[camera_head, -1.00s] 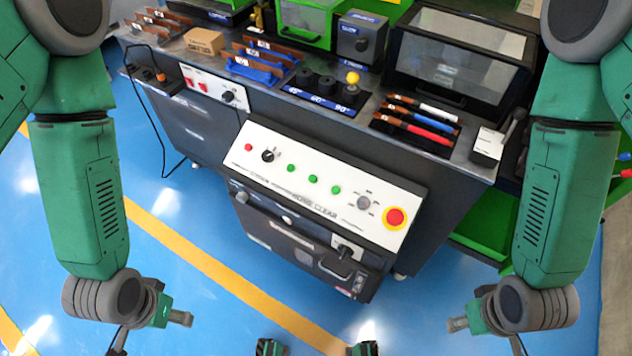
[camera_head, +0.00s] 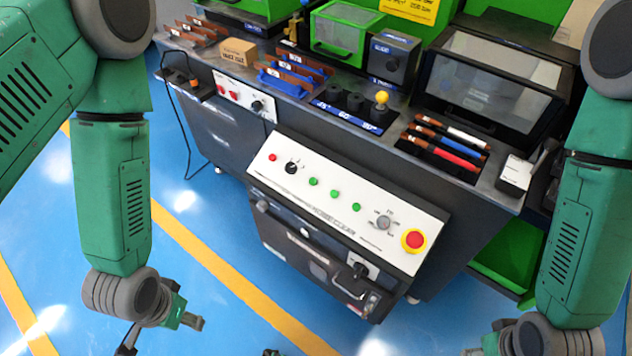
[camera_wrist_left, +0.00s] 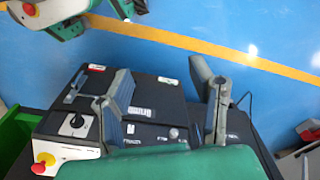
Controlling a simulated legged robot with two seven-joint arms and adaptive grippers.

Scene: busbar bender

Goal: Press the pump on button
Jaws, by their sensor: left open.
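The control console (camera_head: 345,205) has a sloped white panel. From left to right it carries a red button (camera_head: 272,157), a black knob (camera_head: 292,167), three green buttons (camera_head: 313,181), a selector (camera_head: 383,222) and a red emergency stop (camera_head: 414,240) on yellow. The small labels are unreadable, so I cannot tell which button is pump on. My left gripper (camera_head: 190,322) is left of and below the console, away from its buttons. In the left wrist view its two fingers (camera_wrist_left: 165,95) are apart with nothing between them. My right gripper (camera_head: 485,345) is cut off at the bottom edge.
Blue floor with a yellow line (camera_head: 225,275) is open at the lower left.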

